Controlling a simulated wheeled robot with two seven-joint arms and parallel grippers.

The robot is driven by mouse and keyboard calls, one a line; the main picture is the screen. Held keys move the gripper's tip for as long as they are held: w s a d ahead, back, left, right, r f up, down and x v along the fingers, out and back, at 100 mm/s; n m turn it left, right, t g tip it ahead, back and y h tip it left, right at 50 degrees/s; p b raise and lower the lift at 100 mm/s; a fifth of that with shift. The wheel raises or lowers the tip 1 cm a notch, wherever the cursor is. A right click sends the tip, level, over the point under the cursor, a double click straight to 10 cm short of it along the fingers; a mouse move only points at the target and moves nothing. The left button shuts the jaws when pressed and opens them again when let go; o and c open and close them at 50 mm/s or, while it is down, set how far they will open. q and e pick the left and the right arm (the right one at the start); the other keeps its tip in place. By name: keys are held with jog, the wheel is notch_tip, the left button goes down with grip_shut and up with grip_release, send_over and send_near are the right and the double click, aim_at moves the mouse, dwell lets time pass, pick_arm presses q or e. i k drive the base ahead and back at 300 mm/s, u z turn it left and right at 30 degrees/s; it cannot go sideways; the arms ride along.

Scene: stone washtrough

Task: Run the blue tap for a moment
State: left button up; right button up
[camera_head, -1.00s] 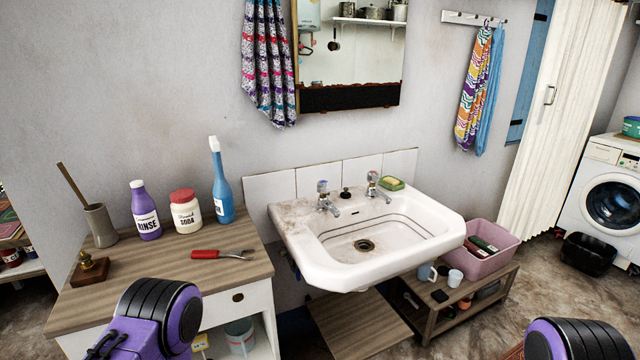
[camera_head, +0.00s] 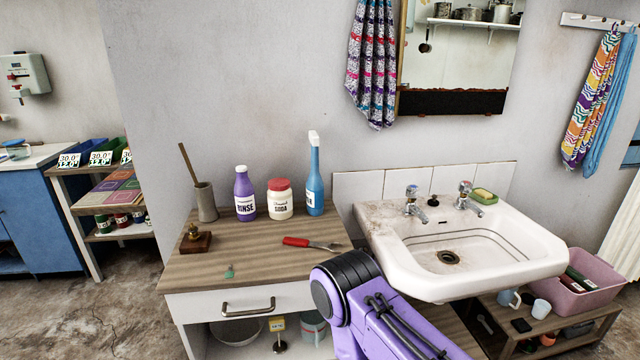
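A white washbasin (camera_head: 400,265) hangs on the wall at the right of the head view, with two chrome taps on its back ledge. The left tap (camera_head: 412,203) seems to have a bluish cap. The right tap (camera_head: 466,197) seems to have a reddish cap, though both caps are small. I see no water running into the bowl. Neither of my grippers is in view. Only a purple and black link of one of my arms shows at the bottom middle, in front of the basin's left side.
A wooden-topped cabinet (camera_head: 215,270) stands left of the basin. It carries a rinse bottle (camera_head: 244,195), soda jar (camera_head: 280,200), blue spray bottle (camera_head: 314,185) and red-handled tool (camera_head: 297,242). A sponge (camera_head: 484,196) lies by the right tap. A pink tub (camera_head: 585,298) sits low at right.

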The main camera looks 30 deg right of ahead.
aim_at(412, 191)
jog(key=u, duration=0.35)
jog(key=i, duration=0.8)
jog(key=z, duration=1.75)
